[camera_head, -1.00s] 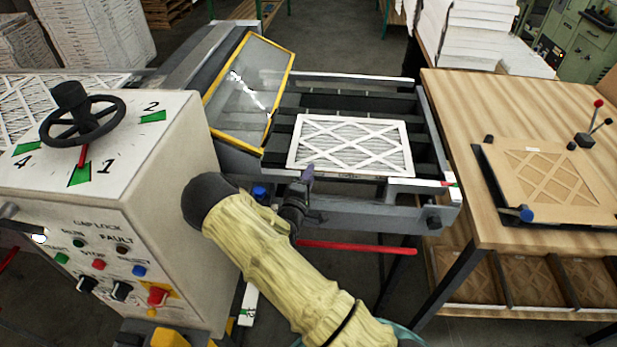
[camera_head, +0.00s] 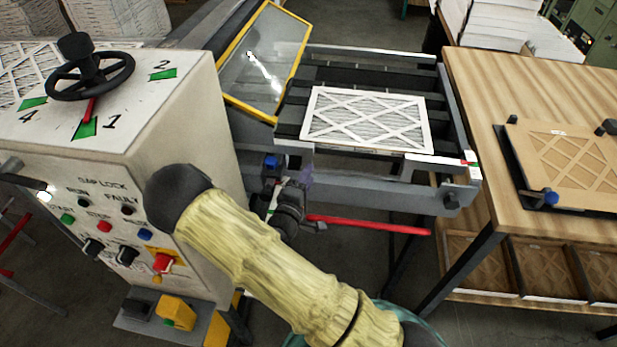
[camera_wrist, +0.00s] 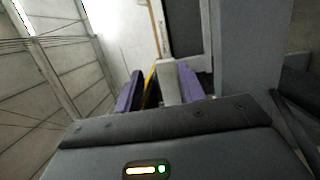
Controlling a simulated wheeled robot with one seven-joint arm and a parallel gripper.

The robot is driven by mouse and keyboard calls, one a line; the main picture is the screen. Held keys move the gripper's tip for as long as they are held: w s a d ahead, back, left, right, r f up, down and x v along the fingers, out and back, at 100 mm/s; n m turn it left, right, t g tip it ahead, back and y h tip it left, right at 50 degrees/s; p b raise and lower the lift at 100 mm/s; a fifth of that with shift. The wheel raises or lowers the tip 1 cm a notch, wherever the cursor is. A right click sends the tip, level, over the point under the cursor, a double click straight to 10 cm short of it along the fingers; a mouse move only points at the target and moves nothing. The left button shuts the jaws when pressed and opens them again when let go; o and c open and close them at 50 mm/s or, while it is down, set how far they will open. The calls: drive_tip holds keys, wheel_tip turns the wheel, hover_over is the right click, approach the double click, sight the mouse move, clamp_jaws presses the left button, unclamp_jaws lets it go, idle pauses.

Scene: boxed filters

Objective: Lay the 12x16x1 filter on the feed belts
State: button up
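The white-framed filter (camera_head: 367,121), with a criss-cross face over pleats, lies flat on the dark feed belts (camera_head: 372,78). Its size marking cannot be read. My gripper (camera_head: 303,179) is in front of the feed frame's near rail, below the filter's front left corner and apart from it. In the wrist view, the two purple fingers (camera_wrist: 160,88) stand apart, with no filter between them. A pale post and a yellow edge show between or behind them. The filter is not seen in the wrist view.
The control cabinet (camera_head: 165,130) with a handwheel (camera_head: 90,75) stands close on the left. A yellow-framed clear guard (camera_head: 265,62) is tilted up beside the belts. A red bar (camera_head: 370,224) juts out below the rail. A wooden table (camera_head: 500,90) stands at the right.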

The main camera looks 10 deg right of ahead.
drive_tip(key=s+d+r+m+g+y, duration=0.3)
drive_tip(key=s+r+m+g+y, duration=0.1)
drive_tip(key=s, duration=0.5)
drive_tip(key=s+d+r+m+g+y, duration=0.3)
drive_tip(key=s+r+m+g+y, duration=0.2)
drive_tip(key=s+m+g, duration=0.2)
drive_tip(key=s+g, duration=0.2)
drive_tip(key=s, duration=0.1)
drive_tip(key=shift+s+d+r+m, duration=0.15)
drive_tip(key=shift+s+r+m, duration=0.05)
drive_tip(key=shift+r+m, duration=0.2)
idle(0.4)
